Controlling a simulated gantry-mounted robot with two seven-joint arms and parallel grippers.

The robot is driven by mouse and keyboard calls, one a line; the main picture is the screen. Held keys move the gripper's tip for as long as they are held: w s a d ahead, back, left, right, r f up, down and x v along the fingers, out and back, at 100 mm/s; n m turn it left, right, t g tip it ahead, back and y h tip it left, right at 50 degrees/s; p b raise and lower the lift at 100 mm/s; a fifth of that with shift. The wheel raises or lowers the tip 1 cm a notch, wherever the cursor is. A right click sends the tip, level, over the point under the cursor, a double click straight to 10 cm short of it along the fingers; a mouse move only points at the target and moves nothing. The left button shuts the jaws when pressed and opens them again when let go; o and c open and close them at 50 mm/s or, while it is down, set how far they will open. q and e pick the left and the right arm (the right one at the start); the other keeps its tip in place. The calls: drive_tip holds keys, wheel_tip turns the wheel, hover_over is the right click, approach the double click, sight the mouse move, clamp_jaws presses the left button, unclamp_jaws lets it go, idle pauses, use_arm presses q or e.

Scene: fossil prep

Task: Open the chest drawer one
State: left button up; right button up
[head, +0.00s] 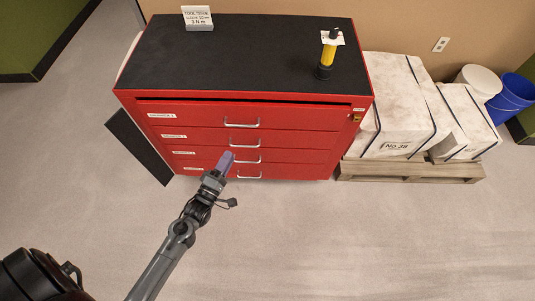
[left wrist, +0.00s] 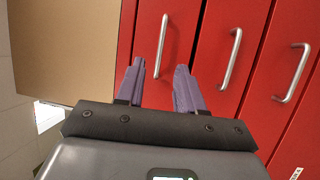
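The red chest (head: 245,140) has several drawers stacked below a black top. The top drawer (head: 195,112) has a label at its left and a silver bar handle (head: 242,124); a dark gap shows along its upper edge. My left gripper (head: 227,160) is in front of the chest and overlaps the lower handles in the head view. In the left wrist view the gripper (left wrist: 160,68) is open, its purple fingers apart. The top drawer's handle (left wrist: 161,45) appears between and beyond the fingertips; contact cannot be told. My right gripper is out of view.
A yellow and black tool (head: 328,55) and a small sign (head: 197,17) stand on the chest top. White strapped blocks (head: 395,105) sit on a wooden pallet (head: 410,171) to the right. A dark panel (head: 138,147) is at the left. The floor in front is clear.

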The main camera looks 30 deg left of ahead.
use_arm(q)
drive_tip(key=w+a+r+b, duration=0.1)
drive_tip(key=w+a+b, duration=0.2)
drive_tip(key=w, duration=0.9)
drive_tip(key=shift+a+r, duration=0.25)
drive_tip(key=shift+a, duration=0.1)
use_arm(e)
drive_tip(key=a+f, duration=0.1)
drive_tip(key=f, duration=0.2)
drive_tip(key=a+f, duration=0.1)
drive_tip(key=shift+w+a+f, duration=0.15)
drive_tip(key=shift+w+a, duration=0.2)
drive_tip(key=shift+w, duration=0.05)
use_arm(q)
clamp_jaws()
